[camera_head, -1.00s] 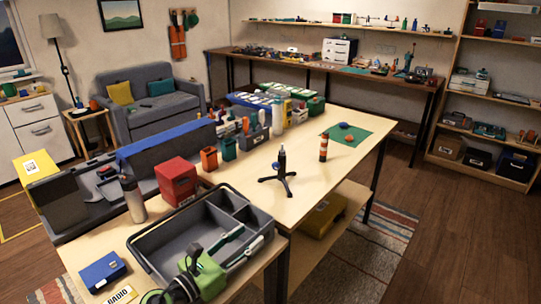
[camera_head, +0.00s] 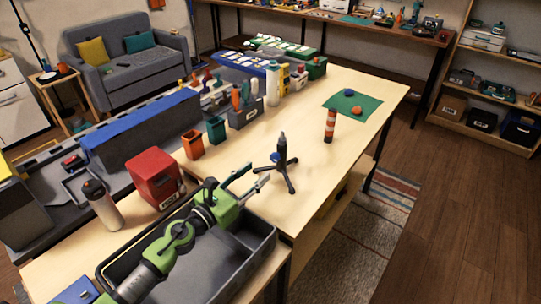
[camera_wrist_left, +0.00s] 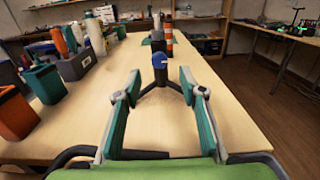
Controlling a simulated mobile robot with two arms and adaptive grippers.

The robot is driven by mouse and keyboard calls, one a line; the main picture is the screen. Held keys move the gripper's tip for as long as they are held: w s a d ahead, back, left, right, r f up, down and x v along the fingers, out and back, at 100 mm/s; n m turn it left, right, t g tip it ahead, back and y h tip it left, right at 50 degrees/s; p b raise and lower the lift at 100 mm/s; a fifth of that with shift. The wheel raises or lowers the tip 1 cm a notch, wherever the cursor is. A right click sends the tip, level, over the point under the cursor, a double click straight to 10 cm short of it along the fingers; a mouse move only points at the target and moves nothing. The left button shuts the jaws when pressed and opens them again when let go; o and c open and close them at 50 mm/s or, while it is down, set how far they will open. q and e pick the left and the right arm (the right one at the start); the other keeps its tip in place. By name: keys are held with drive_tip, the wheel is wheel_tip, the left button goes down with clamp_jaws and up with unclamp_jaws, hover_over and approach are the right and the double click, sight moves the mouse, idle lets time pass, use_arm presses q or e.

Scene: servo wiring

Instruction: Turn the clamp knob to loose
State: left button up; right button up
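A small black stand (camera_head: 281,160) with splayed legs stands upright on the wooden table. The blue clamp knob (camera_head: 275,157) is low on its post. In the left wrist view the blue knob (camera_wrist_left: 160,61) shows ahead, framed between the fingertips, with the dark stand legs (camera_wrist_left: 160,88) below it. My green left gripper (camera_head: 260,173) reaches over the grey tray toward the stand. It is open and empty, its fingertips short of the knob and seemingly apart from it. The wrist view also shows the two spread fingers (camera_wrist_left: 160,82). My right gripper is in neither view.
The grey tray (camera_head: 262,262) lies under my left arm. A red box (camera_head: 155,177), a bottle (camera_head: 103,205) and orange (camera_head: 193,145) and green (camera_head: 216,130) cups stand to the left. An orange-and-white striped cylinder (camera_head: 330,125) stands beyond the stand. The table right of the stand is clear.

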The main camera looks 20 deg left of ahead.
sight(273, 158)
use_arm(q)
drive_tip(key=x, duration=0.6)
drive_tip(key=shift+w, duration=0.4)
drive_tip(key=shift+w+d+f, duration=0.1)
drive_tip(key=shift+w+d, duration=0.1)
drive_tip(key=shift+w, duration=0.4)
drive_tip(key=shift+d, duration=0.1)
drive_tip(key=shift+c, duration=0.5)
clamp_jaws()
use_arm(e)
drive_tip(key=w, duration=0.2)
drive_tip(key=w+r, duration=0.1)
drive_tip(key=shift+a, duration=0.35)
